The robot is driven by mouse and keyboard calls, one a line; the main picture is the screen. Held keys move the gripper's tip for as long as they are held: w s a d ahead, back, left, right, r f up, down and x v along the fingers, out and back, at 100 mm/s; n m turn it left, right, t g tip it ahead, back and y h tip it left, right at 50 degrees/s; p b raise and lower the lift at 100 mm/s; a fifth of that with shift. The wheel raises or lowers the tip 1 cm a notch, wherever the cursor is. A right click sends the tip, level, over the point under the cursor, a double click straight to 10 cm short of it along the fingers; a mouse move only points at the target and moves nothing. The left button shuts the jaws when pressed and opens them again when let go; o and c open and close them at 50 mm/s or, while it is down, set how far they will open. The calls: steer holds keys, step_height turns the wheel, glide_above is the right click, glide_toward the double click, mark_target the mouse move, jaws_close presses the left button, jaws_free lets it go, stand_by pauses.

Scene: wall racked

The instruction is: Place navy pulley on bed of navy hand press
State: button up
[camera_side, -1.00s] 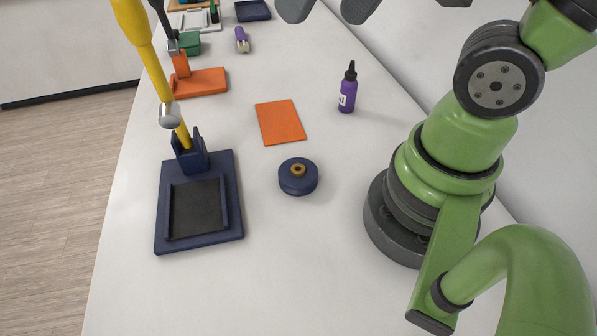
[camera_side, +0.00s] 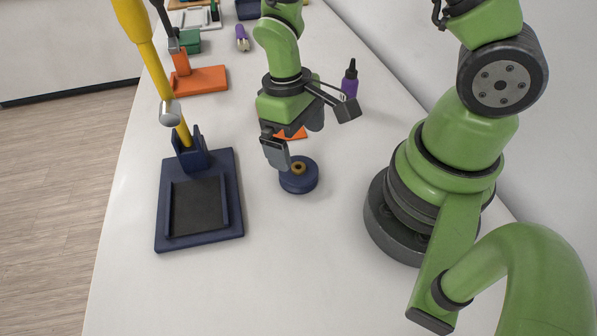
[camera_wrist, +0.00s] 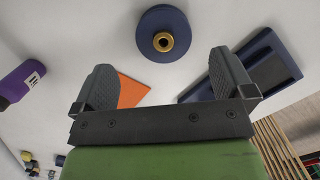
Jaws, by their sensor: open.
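The navy pulley (camera_side: 299,176) lies flat on the white table, its brass hub (camera_side: 298,168) facing up. In the wrist view the pulley (camera_wrist: 163,33) shows whole, just beyond my fingertips and between their lines. The navy hand press (camera_side: 233,165) stands to the left of the pulley, its yellow lever (camera_side: 142,45) raised. Its dark bed (camera_side: 196,206) is empty. My gripper (camera_side: 293,150) is open and empty, above and just behind the pulley in the side view. Both fingers (camera_wrist: 165,78) show apart in the wrist view. I see no contact with the pulley.
An orange sheet (camera_side: 291,133) lies partly hidden under my gripper. A purple bottle (camera_side: 349,82) stands to the right of it. An orange press (camera_side: 200,80) and a green item (camera_side: 188,41) stand farther back. The table between pulley and navy press is clear.

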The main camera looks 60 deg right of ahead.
mark_target(298, 169)
steer(key=shift+s+a+f, duration=0.1)
steer(key=shift+s+f, duration=0.05)
steer(key=shift+f, duration=1.5)
steer(key=shift+s+a+f, duration=0.1)
steer(key=shift+f, duration=1.55)
steer(key=shift+c, duration=0.5)
steer(key=c, duration=1.1)
